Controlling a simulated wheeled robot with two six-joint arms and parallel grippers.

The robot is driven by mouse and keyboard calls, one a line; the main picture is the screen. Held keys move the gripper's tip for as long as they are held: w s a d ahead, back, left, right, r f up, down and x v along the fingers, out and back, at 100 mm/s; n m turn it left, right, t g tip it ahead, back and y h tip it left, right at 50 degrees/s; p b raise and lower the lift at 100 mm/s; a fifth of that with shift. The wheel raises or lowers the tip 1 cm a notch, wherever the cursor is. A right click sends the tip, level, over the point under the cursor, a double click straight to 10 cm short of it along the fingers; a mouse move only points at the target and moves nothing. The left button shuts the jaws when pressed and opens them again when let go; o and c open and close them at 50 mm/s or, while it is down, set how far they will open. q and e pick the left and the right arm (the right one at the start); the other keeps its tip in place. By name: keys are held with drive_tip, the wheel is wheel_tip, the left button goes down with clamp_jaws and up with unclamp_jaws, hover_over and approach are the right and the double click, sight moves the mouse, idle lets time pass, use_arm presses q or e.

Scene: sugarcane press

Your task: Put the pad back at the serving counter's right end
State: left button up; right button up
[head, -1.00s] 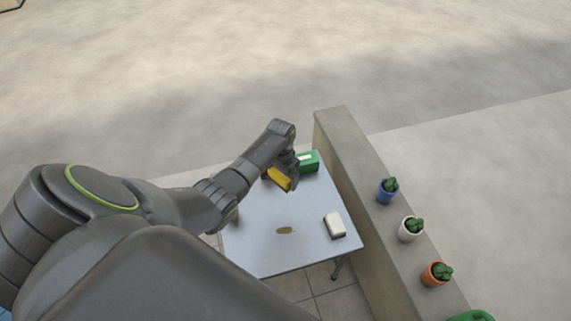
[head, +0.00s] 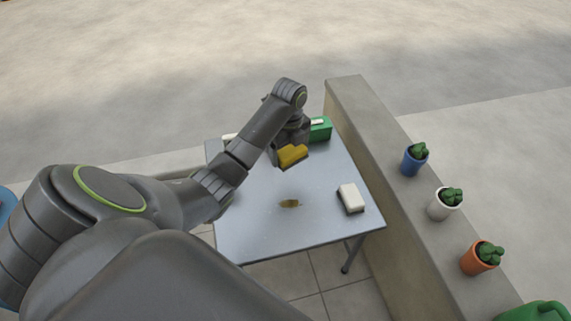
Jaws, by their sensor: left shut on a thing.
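My left gripper (head: 289,142) is shut on a yellow pad (head: 292,155). It holds the pad over the far part of the pale grey counter (head: 250,225), seemingly a little above the top. The gripper hides part of the pad, and the fingertips are hard to make out. A small brownish-yellow patch (head: 289,203) lies on the middle of the counter. My right gripper is not in view.
A green box (head: 320,129) stands at the counter's far edge, partly behind the gripper. A white block with a dark base (head: 350,198) lies near the right edge. A concrete wall (head: 390,170) runs along the right, bearing blue (head: 413,162), white (head: 440,207) and orange (head: 478,260) plant pots.

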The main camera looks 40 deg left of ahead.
use_arm(q)
drive_tip(key=f+m+b, duration=0.2)
drive_tip(key=shift+s+m, duration=0.2)
drive_tip(key=shift+m, duration=0.1)
drive_tip(key=shift+s+f+m+b, duration=0.15)
drive_tip(key=shift+m+b, duration=0.55)
drive_tip(key=shift+b, duration=0.05)
drive_tip(key=shift+f, duration=0.15)
drive_tip(key=b, duration=0.4)
hover_over(288, 185)
wheel_tip(288, 185, down, 5)
drive_tip(key=shift+s+f, duration=0.1)
drive_tip(key=shift+f, duration=0.65)
wheel_tip(288, 185, down, 3)
drive_tip(key=shift+r+b, duration=0.1)
drive_tip(key=shift+b, duration=0.55)
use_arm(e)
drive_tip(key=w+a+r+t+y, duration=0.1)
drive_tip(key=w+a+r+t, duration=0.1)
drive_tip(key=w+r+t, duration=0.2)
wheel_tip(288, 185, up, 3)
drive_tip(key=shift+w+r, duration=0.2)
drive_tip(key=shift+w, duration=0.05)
use_arm(q)
drive_tip(key=shift+f, duration=0.2)
